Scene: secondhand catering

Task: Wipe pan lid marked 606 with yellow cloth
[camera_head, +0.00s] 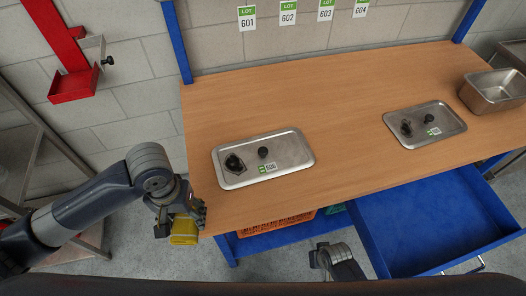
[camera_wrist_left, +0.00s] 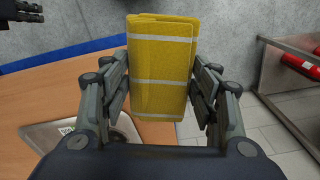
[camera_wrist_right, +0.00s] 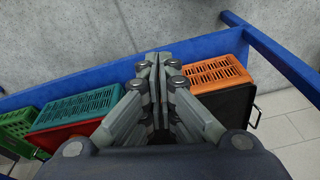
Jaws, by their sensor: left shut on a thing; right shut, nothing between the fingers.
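The pan lid marked 606 (camera_head: 290,150) lies flat on the left part of the wooden table, with a dark knob, a dark fitting and a green-and-white 606 label on it. Part of it shows in the left wrist view (camera_wrist_left: 40,136). My left gripper (camera_head: 190,212) is shut on the folded yellow cloth (camera_wrist_left: 160,70) and holds it off the table's left front corner, in front of and to the left of the lid. The cloth also shows in the head view (camera_head: 184,231). My right gripper (camera_wrist_right: 164,62) is shut and empty, in front of the table near the open drawer.
A second lid (camera_head: 452,121) and a steel pan (camera_head: 492,92) are on the table's right. A blue drawer (camera_head: 400,222) stands open at the front right. Crates, one orange (camera_wrist_right: 213,72), sit below the table. The tabletop between the lids is clear.

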